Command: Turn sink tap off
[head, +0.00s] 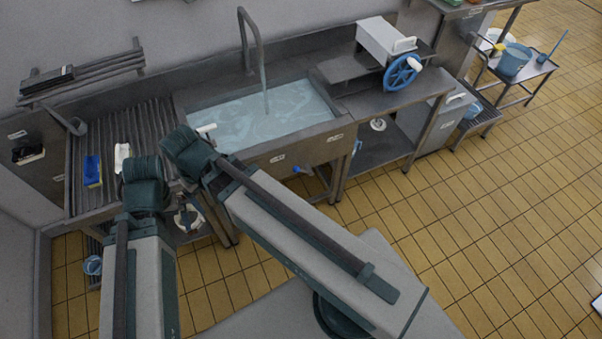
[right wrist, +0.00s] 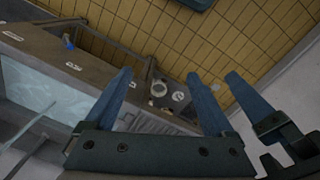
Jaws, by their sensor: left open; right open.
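The sink tap's tall curved spout (head: 250,35) stands at the back of the steel sink (head: 300,130). A thin stream falls from it into pale blue water (head: 235,115). A small white lever (head: 205,129) shows at the sink's front left, beside the end of my right arm; whether they touch is unclear. My right gripper (right wrist: 165,95) is open and empty in the right wrist view, with the sink's water (right wrist: 45,95) to its left. My right jaws are hidden in the head view.
A ribbed drainboard (head: 140,125) left of the sink holds a blue and yellow sponge (head: 92,170) and a white item (head: 122,156). A blue handle (head: 299,169) is below the sink. A blue wheel (head: 402,73) is at right.

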